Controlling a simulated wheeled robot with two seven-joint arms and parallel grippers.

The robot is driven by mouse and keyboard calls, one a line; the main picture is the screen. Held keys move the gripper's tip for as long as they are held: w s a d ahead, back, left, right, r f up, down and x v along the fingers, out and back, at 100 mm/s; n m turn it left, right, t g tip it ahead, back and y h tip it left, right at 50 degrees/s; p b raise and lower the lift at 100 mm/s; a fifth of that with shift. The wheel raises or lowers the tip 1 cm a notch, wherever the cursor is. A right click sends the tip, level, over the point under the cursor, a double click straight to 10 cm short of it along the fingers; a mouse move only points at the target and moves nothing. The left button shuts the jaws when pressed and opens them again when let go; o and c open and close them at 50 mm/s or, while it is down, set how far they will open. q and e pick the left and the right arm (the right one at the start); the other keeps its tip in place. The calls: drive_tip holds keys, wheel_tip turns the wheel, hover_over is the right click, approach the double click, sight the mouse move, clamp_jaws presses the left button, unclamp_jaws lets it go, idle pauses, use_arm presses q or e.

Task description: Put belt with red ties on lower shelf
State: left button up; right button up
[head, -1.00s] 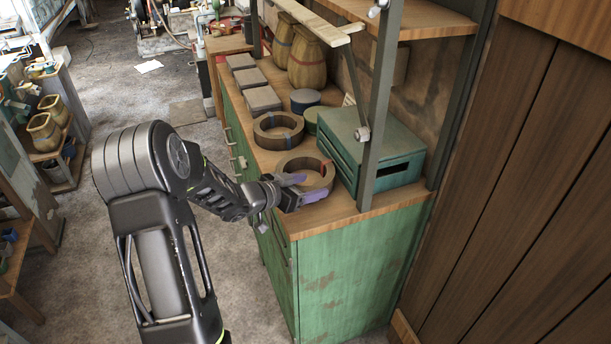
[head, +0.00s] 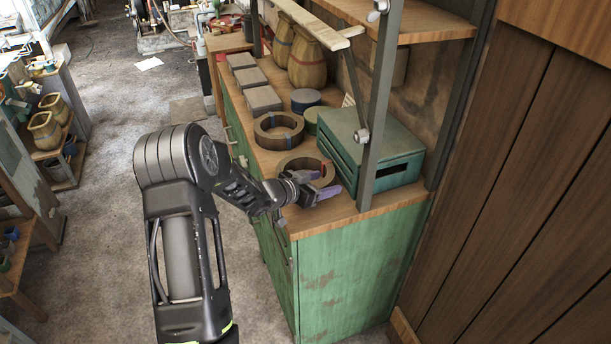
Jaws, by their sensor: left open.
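The belt with red ties is a brown ring (head: 288,163) lying flat on the wooden top of the green cabinet, near its front end. A red tie shows on its right side. My left gripper (head: 324,185) is open over the near part of this belt, its purple fingers pointing right. They hide part of the ring, and I cannot tell if they touch it. A second brown belt (head: 264,124) with a blue tie lies just behind it. A wooden shelf (head: 425,18) is above the cabinet top at upper right. My right gripper is not in view.
A teal slotted box (head: 402,150) and a dark metal post (head: 376,110) stand close right of the belt. Grey blocks (head: 263,99), round tins (head: 305,98) and sacks (head: 308,62) stand farther back. A shelf unit (head: 70,130) stands at left across open floor.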

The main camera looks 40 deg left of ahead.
use_arm(q)
drive_tip(key=shift+c, duration=0.2)
idle(0.3)
drive_tip(key=shift+s+f, duration=0.1)
drive_tip(key=shift+f, duration=0.05)
clamp_jaws()
idle(0.4)
